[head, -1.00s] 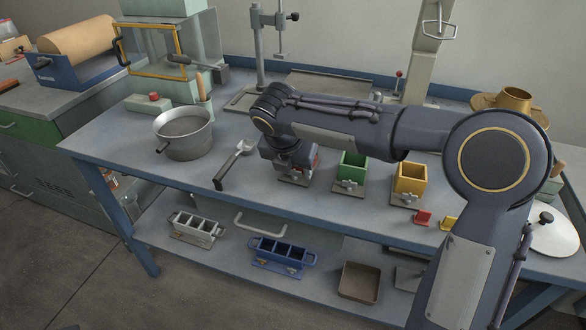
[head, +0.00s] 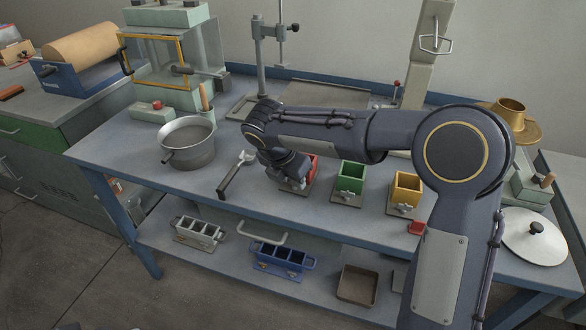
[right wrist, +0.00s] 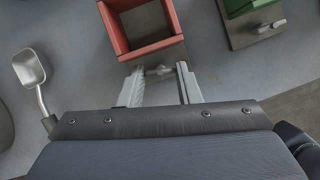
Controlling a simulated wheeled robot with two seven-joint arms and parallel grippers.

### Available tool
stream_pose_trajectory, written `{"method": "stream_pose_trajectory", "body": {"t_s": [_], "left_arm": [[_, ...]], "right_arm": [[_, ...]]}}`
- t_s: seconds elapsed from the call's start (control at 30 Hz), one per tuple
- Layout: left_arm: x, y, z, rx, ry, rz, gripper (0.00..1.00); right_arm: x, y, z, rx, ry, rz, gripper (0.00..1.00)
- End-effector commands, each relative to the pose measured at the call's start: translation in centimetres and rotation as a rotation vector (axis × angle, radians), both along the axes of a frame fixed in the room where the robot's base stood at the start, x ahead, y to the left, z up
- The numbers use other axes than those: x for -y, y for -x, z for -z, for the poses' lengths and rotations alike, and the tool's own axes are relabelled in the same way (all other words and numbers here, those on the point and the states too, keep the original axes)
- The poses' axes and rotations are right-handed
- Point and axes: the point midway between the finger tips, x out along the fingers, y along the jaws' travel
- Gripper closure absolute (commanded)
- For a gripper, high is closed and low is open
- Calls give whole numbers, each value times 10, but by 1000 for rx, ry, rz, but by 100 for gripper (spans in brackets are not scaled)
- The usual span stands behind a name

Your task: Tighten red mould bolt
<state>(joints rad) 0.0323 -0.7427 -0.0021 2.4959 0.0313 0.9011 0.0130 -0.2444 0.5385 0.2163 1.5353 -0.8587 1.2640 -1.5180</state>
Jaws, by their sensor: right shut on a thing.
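The red mould (head: 313,167) is an open-topped square box on the bench, partly hidden by my right wrist in the head view. In the right wrist view the red mould (right wrist: 176,48) is at the top, with its grey winged bolt (right wrist: 158,71) on the near side. My right gripper (right wrist: 160,68) has one finger on each side of this bolt and is shut on it. In the head view the right gripper (head: 294,185) is low in front of the red mould, its fingertips mostly hidden. My left gripper is not in view.
A green mould (head: 350,180) and a yellow mould (head: 404,190) stand to the right on plates. A scoop (head: 234,175) and a metal pot (head: 188,144) are to the left.

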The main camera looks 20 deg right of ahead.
Motion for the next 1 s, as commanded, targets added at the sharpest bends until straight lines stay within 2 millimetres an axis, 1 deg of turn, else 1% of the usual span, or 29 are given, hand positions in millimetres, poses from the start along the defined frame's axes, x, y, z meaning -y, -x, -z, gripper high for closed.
{"method": "stream_pose_trajectory", "body": {"t_s": [0.27,0.3,0.47,0.77,0.87,1.0], "left_arm": [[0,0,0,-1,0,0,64],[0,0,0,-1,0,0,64],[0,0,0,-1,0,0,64],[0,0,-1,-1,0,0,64],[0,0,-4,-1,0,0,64],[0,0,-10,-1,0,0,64]], "right_arm": [[0,0,1,0,0,12,92],[0,0,1,0,0,12,68],[0,0,1,0,0,11,47],[-1,0,-1,1,0,10,47],[-4,2,-11,4,-1,8,47],[-11,8,-34,5,-1,9,47]]}}
